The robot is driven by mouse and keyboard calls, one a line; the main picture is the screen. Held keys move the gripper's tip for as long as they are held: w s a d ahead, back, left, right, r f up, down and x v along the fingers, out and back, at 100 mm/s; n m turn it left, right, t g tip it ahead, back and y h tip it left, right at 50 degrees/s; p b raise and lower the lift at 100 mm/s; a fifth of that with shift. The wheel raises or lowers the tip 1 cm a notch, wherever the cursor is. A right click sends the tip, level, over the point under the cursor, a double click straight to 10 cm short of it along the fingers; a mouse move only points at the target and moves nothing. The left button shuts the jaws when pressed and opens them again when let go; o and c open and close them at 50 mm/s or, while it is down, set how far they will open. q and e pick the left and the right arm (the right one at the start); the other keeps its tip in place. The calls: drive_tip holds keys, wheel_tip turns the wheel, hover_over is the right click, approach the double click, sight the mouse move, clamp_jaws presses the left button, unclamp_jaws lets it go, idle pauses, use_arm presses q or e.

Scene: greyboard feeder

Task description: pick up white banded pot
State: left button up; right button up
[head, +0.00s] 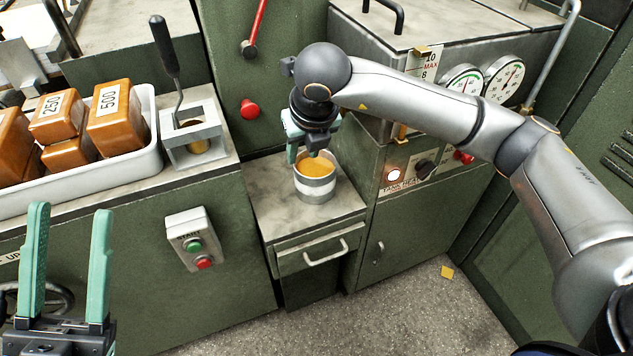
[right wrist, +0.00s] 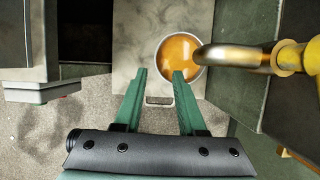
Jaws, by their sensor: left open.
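The white banded pot (head: 316,188) is a grey metal cup with a pale band, filled with amber liquid. It stands upright on the small grey-topped cabinet in the head view. In the right wrist view the pot (right wrist: 181,83) shows from above, its right rim partly covered by a brass spout. My right gripper (head: 304,152) is over the pot's left and back side. In the right wrist view its fingers (right wrist: 160,72) are apart with nothing between them; the right finger overlaps the pot's near rim, the left is left of it. My left gripper (head: 71,212) is open and empty at lower left.
The brass spout (right wrist: 232,57) comes in from the right over the pot. The grey machine with gauges (head: 485,78) stands right of the cabinet top (head: 275,205). A white tray (head: 100,182) of amber blocks and a start/stop box (head: 190,238) are left.

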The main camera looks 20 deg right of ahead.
sight(296, 168)
drive_tip(key=b+x, duration=0.1)
drive_tip(key=x, duration=0.5)
drive_tip(key=b+x, duration=0.1)
drive_tip(key=x, duration=0.2)
drive_tip(key=shift+a+r+b, duration=0.1)
drive_tip(key=shift+a+b, duration=0.15)
drive_tip(key=shift+b, duration=0.05)
drive_tip(key=shift+c, duration=0.4)
clamp_jaws()
drive_tip(key=shift+w+r, duration=0.1)
drive_tip(key=shift+r, duration=0.05)
idle(0.4)
